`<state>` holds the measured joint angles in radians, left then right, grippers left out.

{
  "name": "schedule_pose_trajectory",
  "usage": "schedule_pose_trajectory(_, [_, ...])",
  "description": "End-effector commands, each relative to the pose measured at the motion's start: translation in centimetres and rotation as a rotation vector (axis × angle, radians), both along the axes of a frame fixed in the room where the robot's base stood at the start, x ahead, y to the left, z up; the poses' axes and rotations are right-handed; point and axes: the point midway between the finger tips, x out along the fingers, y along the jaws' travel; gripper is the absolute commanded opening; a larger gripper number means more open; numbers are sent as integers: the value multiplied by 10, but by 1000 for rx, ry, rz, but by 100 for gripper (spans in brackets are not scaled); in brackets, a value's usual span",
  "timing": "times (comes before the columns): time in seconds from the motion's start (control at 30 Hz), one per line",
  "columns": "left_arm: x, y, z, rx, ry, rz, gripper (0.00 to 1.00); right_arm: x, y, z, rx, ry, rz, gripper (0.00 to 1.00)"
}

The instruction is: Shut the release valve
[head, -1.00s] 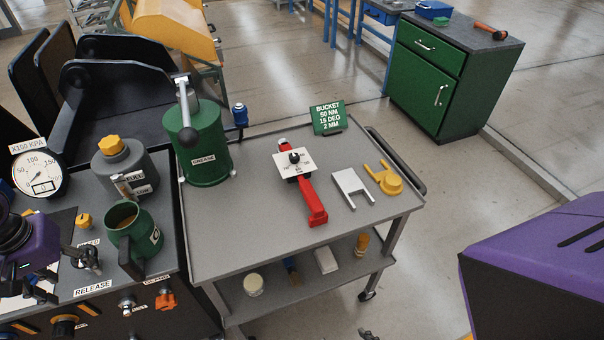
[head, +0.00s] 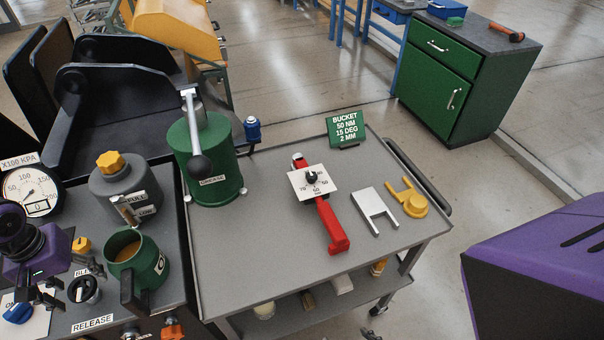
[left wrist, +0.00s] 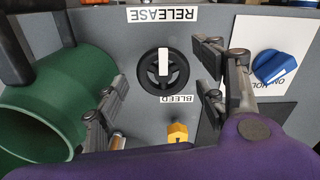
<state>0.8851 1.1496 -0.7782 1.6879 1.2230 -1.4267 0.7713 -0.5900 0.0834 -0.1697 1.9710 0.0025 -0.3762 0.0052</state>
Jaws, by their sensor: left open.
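The release valve is a round black knob with a white bar (left wrist: 164,66), between the RELEASE and BLEED labels. In the head view the knob (head: 85,289) sits on the grey console, just above the RELEASE label (head: 93,323). The bar points along the line between the two labels. My left gripper (left wrist: 160,72) is open, its dark fingers on either side of the knob with clear gaps. In the head view the gripper (head: 72,283) is around the knob, its height hard to judge.
A green mug (head: 137,258) stands close beside the knob, near one left finger. A yellow cap (left wrist: 177,132) and a blue ON/HOLD knob (left wrist: 274,64) are also close. A gauge (head: 32,192) and grey reservoir (head: 122,192) stand behind. A tool cart (head: 260,255) is at right.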

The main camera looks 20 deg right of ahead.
Motion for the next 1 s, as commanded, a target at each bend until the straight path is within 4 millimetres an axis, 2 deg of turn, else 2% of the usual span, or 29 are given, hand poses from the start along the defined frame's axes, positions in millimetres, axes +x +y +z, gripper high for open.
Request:
schedule_pose_trajectory(0.17, [0, 0, -4, 0, -1, 0, 64, -1, 0, 0, -1, 1, -1, 67])
schedule_pose_trajectory(0.33, [0, 0, -4, 0, -1, 0, 63, -14, -3, -3, -2, 22, -7, 67])
schedule_pose_trajectory(0.67, [0, 0, -4, 0, 0, 0, 21, -18, -3, -4, -3, 28, -9, 67])
schedule_pose_trajectory(1.0, [0, -1, -3, -2, -1, -59, 21, -12, -3, 2, -1, 16, -9, 67])
